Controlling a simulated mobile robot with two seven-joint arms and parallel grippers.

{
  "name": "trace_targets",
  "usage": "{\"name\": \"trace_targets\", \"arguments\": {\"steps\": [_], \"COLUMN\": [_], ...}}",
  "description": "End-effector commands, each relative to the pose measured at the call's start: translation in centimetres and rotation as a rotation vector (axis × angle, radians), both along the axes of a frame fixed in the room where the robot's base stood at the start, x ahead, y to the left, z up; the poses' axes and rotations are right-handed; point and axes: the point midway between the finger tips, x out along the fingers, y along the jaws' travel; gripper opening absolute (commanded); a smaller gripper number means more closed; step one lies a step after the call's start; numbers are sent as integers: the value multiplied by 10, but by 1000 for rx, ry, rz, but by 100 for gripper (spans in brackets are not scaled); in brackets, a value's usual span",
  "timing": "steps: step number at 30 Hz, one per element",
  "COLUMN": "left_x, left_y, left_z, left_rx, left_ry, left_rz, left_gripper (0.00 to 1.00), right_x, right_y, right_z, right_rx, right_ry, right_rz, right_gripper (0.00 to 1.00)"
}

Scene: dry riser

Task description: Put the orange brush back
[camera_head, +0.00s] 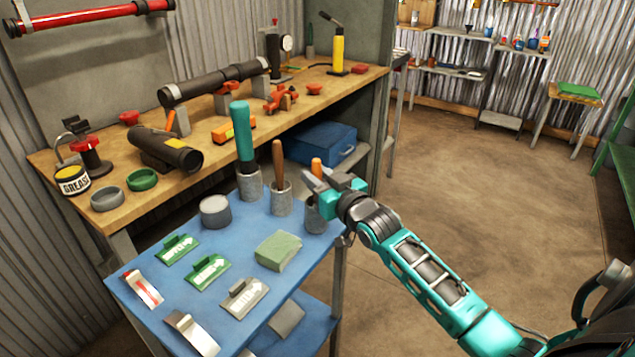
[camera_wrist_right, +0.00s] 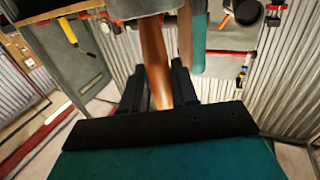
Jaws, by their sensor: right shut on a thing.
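The orange brush (camera_head: 316,166) shows its rounded handle top just above my right gripper (camera_head: 322,183) in the head view. The gripper is shut on the handle, which also runs between the two dark fingers in the right wrist view (camera_wrist_right: 155,62). A grey cup (camera_head: 316,216) stands directly below the gripper at the blue table's right edge. The brush's lower part is hidden, so I cannot tell how deep it sits in the cup. My left gripper is not in view.
A brown-handled brush (camera_head: 278,165) and a teal-handled brush (camera_head: 242,135) stand in grey cups close to the left. The blue table (camera_head: 135,262) also holds a green block (camera_head: 279,251) and several tags. A wooden workbench (camera_head: 215,165) stands behind; open floor lies right.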

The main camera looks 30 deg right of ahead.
Motion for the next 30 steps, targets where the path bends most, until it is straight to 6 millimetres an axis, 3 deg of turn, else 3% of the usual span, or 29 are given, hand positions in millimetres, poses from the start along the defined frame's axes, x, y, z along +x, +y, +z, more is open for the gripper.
{"name": "trace_targets", "arguments": {"steps": [12, 13, 18, 21, 30], "left_x": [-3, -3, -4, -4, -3], "left_y": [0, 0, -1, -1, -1], "left_z": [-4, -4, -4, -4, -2], "left_rx": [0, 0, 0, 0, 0], "left_ry": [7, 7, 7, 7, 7], "left_rz": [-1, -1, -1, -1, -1], "left_gripper": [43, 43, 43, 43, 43], "right_x": [0, 0, 0, 0, -1], "right_y": [0, 0, 0, 0, 0], "right_z": [-9, -9, -8, -8, -6], "right_rx": [0, 0, 0, 0, 0], "right_ry": [-1, -1, -1, -1, 0], "right_rz": [0, 1, 1, 1, 0], "right_gripper": [0, 29, 46, 54, 54]}}
